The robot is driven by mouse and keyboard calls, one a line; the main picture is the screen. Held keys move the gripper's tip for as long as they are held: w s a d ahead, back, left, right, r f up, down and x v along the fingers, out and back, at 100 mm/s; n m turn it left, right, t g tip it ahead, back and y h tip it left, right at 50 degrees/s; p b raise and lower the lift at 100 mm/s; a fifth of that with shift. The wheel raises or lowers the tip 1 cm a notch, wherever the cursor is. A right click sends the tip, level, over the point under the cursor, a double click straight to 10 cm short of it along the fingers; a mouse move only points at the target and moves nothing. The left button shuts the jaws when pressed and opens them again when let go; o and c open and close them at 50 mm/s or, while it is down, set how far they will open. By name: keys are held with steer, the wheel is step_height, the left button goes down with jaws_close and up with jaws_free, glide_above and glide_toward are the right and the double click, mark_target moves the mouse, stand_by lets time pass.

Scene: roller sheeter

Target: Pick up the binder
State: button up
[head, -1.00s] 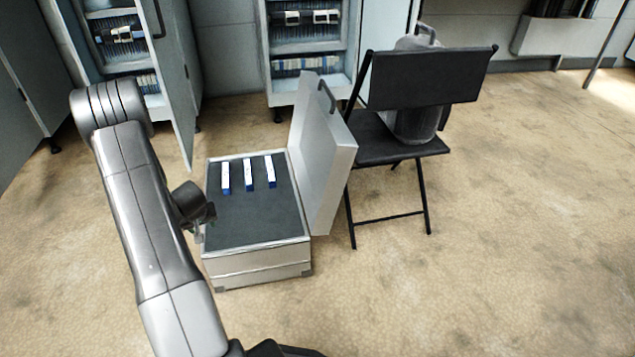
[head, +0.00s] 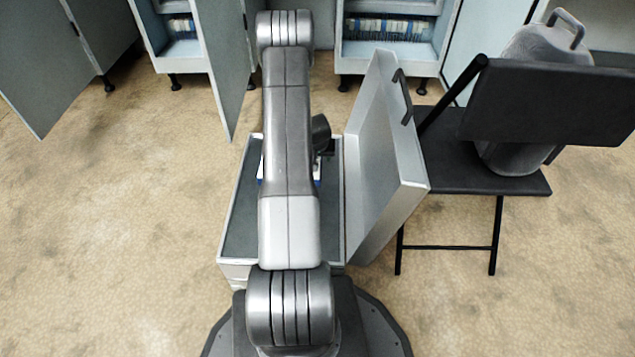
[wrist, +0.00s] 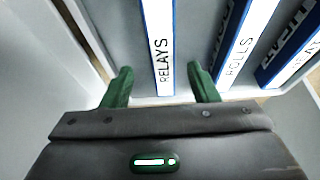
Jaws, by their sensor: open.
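Several white binders with blue edges show in the wrist view. One labelled RELAYS (wrist: 161,45) lies upright in the picture, its near end between my gripper's fingers, with gaps on both sides. A second, labelled ROLLS (wrist: 240,45), is just right of the right finger. A third (wrist: 290,45) is further right, its label partly cut off. My gripper (wrist: 160,82) is open, with green fingers either side of the RELAYS binder's end. In the head view my arm hides most of the binders; small white and blue bits (head: 260,172) show in the open case (head: 238,215).
The case's raised lid (head: 385,165) stands close on the right of my arm. A black folding chair (head: 480,165) with a grey canister (head: 525,150) is further right. Open cabinets (head: 390,50) stand behind. The floor at left is clear.

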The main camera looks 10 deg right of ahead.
steer(key=x, duration=0.7)
steer(key=shift+w+a+f+b, duration=0.2)
steer(key=shift+b, duration=0.15)
steer(key=shift+f+b, duration=0.25)
steer(key=shift+b, duration=0.25)
stand_by(0.5)
jaws_close()
